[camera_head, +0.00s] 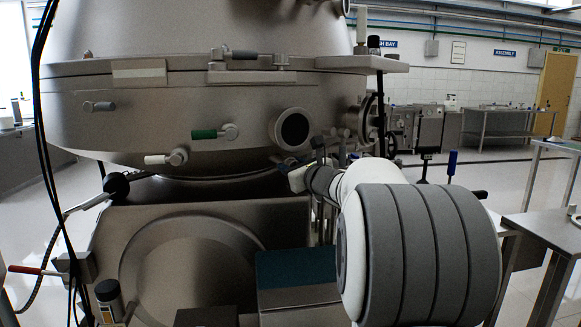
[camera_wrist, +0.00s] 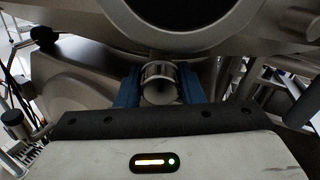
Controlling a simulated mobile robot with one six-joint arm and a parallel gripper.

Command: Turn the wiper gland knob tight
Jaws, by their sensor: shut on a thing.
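The wiper gland knob, a short ribbed metal cylinder (camera_wrist: 159,74), shows in the middle of the wrist view, below a large dark round opening. My gripper (camera_wrist: 160,88) has its two blue fingers on either side of the knob, shut on it. In the head view my gripper (camera_head: 293,168) is at the underside of the steel vessel, below and near the round port (camera_head: 293,129). The knob cannot be made out there. Whether the knob is tight cannot be told.
The steel separator vessel (camera_head: 150,120) fills the left and centre, with green-handled (camera_head: 205,134) and white-handled (camera_head: 158,159) fittings on its side. A handwheel (camera_head: 371,118) and pipes stand close to the right of the gripper. A bench (camera_head: 550,222) stands at the right.

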